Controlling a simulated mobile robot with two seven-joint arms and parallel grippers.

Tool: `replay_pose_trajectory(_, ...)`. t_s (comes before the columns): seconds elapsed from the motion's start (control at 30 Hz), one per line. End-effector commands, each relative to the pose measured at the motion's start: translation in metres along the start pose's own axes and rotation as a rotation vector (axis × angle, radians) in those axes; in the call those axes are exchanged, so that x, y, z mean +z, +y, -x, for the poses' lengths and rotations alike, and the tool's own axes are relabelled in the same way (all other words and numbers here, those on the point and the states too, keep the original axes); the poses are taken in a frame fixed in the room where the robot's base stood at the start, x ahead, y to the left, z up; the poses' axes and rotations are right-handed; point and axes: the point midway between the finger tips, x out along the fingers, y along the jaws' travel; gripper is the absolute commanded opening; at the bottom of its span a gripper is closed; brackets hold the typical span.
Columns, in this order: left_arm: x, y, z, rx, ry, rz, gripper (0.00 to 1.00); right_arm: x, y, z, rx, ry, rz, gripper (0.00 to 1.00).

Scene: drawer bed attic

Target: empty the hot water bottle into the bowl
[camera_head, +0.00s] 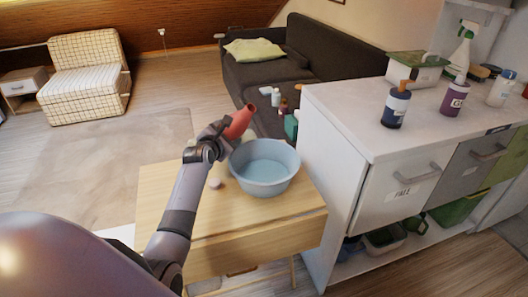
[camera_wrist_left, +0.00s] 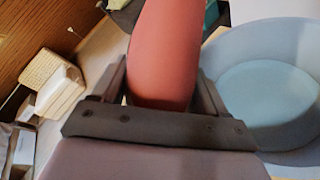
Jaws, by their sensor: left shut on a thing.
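The red hot water bottle (camera_head: 239,122) is held in my left gripper (camera_head: 212,139), at the left rim of the bowl in the head view. It is tilted, with its upper end pointing up and right. In the left wrist view the bottle (camera_wrist_left: 165,55) stands between the two fingers of the gripper (camera_wrist_left: 155,95). The light blue bowl (camera_head: 290,180) sits on the small wooden table. It also shows in the left wrist view (camera_wrist_left: 225,60), to the right of the bottle. I cannot tell whether any water is flowing. My right gripper is not in view.
A white cabinet (camera_head: 340,120) with bottles on top stands close on the right. A dark sofa (camera_head: 335,60) is behind. Open floor lies to the left.

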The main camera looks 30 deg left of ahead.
Motion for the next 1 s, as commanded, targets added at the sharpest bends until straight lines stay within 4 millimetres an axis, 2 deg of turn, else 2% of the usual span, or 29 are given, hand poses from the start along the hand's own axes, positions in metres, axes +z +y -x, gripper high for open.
replay_pose_trajectory(0.03, 0.008, 0.004, 0.002, -0.006, -0.002, 0.022, 0.32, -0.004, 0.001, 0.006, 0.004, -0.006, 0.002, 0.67)
replay_pose_trajectory(0.47, 0.021, 0.020, 0.007, -0.080, 0.005, 0.221, 0.32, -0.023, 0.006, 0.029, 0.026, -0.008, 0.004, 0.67)
replay_pose_trajectory(1.0, 0.048, 0.044, 0.018, -0.146, 0.013, 0.397, 0.32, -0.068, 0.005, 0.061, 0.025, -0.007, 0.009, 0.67)
